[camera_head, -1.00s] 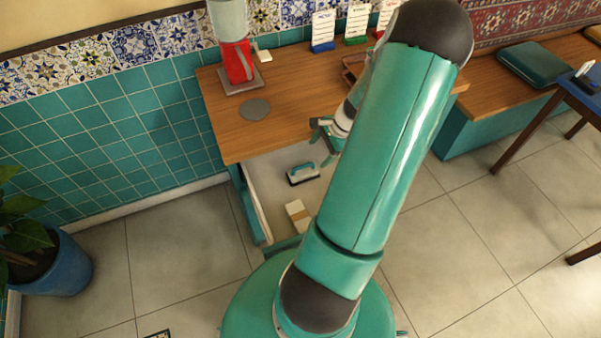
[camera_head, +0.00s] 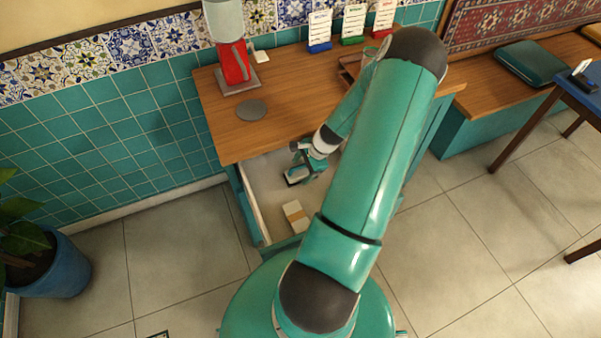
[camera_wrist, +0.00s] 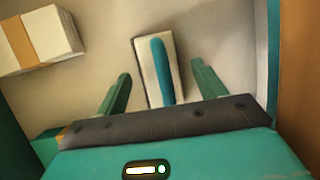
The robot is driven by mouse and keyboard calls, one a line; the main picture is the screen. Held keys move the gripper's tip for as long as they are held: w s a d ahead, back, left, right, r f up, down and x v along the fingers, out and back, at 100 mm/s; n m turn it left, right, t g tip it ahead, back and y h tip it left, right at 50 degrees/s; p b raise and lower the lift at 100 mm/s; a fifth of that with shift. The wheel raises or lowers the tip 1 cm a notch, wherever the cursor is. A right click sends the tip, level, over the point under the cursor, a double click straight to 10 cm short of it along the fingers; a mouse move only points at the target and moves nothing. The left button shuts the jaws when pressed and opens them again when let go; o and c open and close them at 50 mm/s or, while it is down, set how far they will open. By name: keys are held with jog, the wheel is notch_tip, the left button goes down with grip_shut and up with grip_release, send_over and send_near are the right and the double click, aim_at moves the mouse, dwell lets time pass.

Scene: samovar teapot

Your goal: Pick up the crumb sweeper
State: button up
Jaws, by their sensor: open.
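The crumb sweeper (camera_wrist: 151,75) lies in an open drawer (camera_head: 262,187). It has a pale, dark-edged body and a teal handle along its top. In the wrist view it sits between the two green fingers of my gripper (camera_wrist: 161,82), which are open with one on each side, apart from it. In the head view my gripper (camera_head: 303,165) is low over the drawer and covers most of the sweeper (camera_head: 294,180). Whether the fingers are level with the handle is hard to tell.
A white block with a tan band (camera_head: 295,215) lies in the drawer near its front; it also shows in the wrist view (camera_wrist: 42,40). The drawer walls surround my gripper. The wooden counter (camera_head: 285,110) overhangs behind, with a red grinder (camera_head: 235,65) on it.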

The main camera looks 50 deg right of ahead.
jog(key=c, duration=1.1)
jog(key=shift+c, duration=0.2)
jog(key=shift+s+a+r, duration=0.15)
jog(key=shift+s+r, duration=0.15)
jog(key=shift+r, duration=0.1)
jog(key=s+a+r, duration=0.6)
jog(key=s+r, duration=0.1)
jog(key=s, duration=0.4)
jog(key=shift+s+a+r, duration=0.15)
jog(key=shift+s+a, duration=0.05)
jog(key=shift+a, duration=0.2)
jog(key=o, duration=0.3)
jog(key=shift+c, duration=0.6)
